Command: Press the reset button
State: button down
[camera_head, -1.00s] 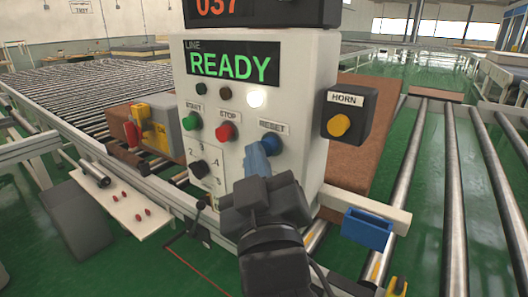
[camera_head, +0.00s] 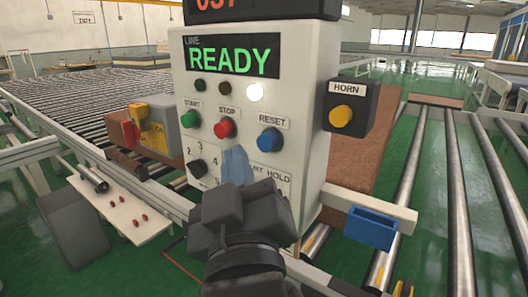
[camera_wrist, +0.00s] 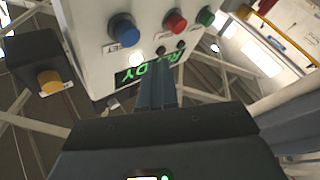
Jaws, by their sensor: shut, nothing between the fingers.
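The blue reset button (camera_head: 269,140) is on the right side of the white control panel (camera_head: 300,110), under the label RESET. In the wrist view the blue button (camera_wrist: 122,28) is above and left of my fingers. My gripper (camera_head: 235,155) is shut and empty, its blue-grey fingers in front of the panel, below the red stop button (camera_head: 225,128) and left of and below the blue button. In the head view a gap shows between the fingertips and the blue button. In the wrist view the shut fingers (camera_wrist: 156,75) point at the panel.
The green start button (camera_head: 190,119) and a black rotary knob (camera_head: 197,168) are left of my gripper. A horn box with a yellow button (camera_head: 341,116) stands right of the panel. The screen (camera_head: 232,55) reads READY and a white lamp (camera_head: 255,92) is lit.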

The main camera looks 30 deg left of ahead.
jog(key=shift+s+a+b, duration=0.1)
jog(key=shift+s+b, duration=0.4)
jog(key=shift+s, duration=0.7)
jog(key=w+d+f+h, duration=0.2)
jog(key=d+f, duration=1)
jog(key=d, duration=0.1)
jog(key=s+d+f+m+h, duration=0.25)
jog(key=d+f, duration=0.25)
jog(key=d, duration=0.3)
jog(key=s+d+f+m+h, duration=0.1)
jog(key=s+d+f, duration=0.35)
jog(key=d, duration=0.35)
jog(key=s+d+f+m+g+h, duration=0.1)
jog(key=s+d+m+h, duration=0.3)
jog(key=s, duration=0.6)
jog(key=s+d+f+m+h, duration=0.2)
jog(key=s+d+m+h, duration=0.2)
jog(key=s+d, duration=0.5)
jog(key=shift+s+d+f+m+g, duration=0.2)
jog(key=shift+s+m+g, duration=0.2)
jog(key=shift+s+m, duration=0.55)
jog(key=shift+s, duration=0.1)
